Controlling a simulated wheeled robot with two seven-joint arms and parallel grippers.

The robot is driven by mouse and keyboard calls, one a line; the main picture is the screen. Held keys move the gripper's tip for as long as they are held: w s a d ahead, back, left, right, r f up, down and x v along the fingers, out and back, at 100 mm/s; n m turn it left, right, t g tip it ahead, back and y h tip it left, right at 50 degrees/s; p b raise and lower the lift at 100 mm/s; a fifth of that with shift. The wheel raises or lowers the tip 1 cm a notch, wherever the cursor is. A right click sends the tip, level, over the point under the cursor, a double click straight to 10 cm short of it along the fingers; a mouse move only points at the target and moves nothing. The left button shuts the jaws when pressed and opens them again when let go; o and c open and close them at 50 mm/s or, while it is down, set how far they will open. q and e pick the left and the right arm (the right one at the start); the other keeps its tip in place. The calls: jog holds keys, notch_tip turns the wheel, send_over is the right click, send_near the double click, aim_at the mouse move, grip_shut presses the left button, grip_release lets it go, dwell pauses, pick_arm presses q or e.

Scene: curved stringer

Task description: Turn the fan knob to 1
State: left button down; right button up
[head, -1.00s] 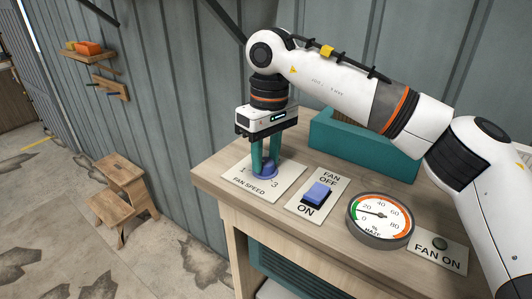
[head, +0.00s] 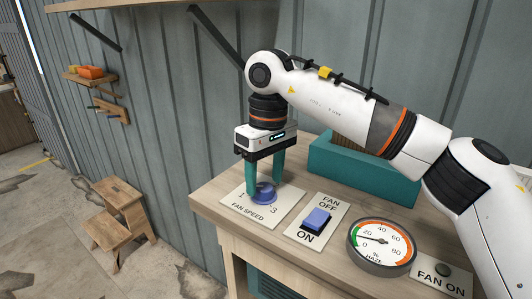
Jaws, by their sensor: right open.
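The fan knob (head: 265,194) is a round blue knob on a white plate (head: 284,212) marked FAN SPEED, with 1 at its left and 3 at its right. My right gripper (head: 264,186) points down over the knob with its two teal fingers apart, one on each side. I cannot tell whether the fingertips touch the knob. The 2 mark and the knob's pointer are hidden or too small to read. My left gripper is not in view.
Right of the knob are a blue FAN OFF/ON rocker switch (head: 317,219), a round haze gauge (head: 381,247) and a FAN ON lamp (head: 443,270). A teal box (head: 350,172) stands behind. A wooden step stool (head: 118,215) stands on the floor at left.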

aim_at(267, 184)
notch_tip(267, 184, up, 11)
jog(key=b, duration=0.1)
jog(key=shift+w+d, duration=0.2)
jog(key=shift+d, duration=0.1)
